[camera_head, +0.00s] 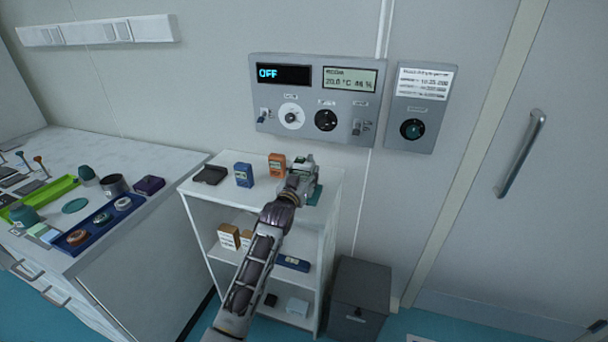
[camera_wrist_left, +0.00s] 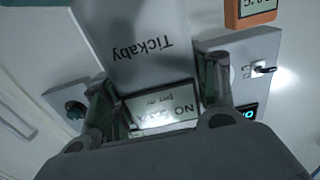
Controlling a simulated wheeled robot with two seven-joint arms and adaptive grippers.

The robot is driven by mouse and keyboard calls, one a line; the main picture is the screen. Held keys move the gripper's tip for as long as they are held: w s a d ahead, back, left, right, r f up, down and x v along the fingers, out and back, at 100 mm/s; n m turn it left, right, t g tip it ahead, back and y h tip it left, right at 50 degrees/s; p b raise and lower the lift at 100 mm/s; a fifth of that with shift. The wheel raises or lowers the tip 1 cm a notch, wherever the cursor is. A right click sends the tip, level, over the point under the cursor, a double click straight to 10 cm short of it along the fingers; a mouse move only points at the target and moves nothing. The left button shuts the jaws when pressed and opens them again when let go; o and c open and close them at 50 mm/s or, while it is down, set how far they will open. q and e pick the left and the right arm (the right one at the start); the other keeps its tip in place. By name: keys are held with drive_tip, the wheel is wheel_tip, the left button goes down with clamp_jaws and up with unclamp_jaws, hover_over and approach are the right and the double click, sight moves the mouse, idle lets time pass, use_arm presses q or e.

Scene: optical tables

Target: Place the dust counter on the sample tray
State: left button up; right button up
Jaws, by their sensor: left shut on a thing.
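A grey device marked "Tickaby" (camera_wrist_left: 145,50), with a small lit screen, shows between my left fingers in the left wrist view; I take it to be the dust counter. My left gripper (camera_head: 302,178) is shut on it at the right end of the white shelf unit's top. The gripper hides much of the device in the head view, and I cannot tell whether it still touches the shelf. A blue tray (camera_head: 84,249) and a lime green tray (camera_head: 62,188) lie on the left table; I cannot tell which is the sample tray. My right gripper is not in view.
On the shelf top (camera_head: 222,194) stand a dark item (camera_head: 211,175), a blue device (camera_head: 243,175) and an orange device (camera_head: 277,164). A teal patch (camera_head: 316,195) is beside my gripper. A wall control panel (camera_head: 314,98) is close behind. A grey bin (camera_head: 359,296) stands at right.

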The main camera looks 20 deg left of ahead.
use_arm(q)
drive_tip(key=o, duration=1)
drive_tip(key=shift+f, duration=0.15)
drive_tip(key=shift+c, duration=0.2)
drive_tip(key=o, duration=0.4)
drive_tip(key=shift+o, duration=0.2)
drive_tip(key=shift+s, duration=2.4)
drive_tip(key=shift+s+a, duration=0.1)
drive_tip(key=shift+s, duration=0.7)
approach(302, 177)
drive_tip(key=shift+w, duration=0.25)
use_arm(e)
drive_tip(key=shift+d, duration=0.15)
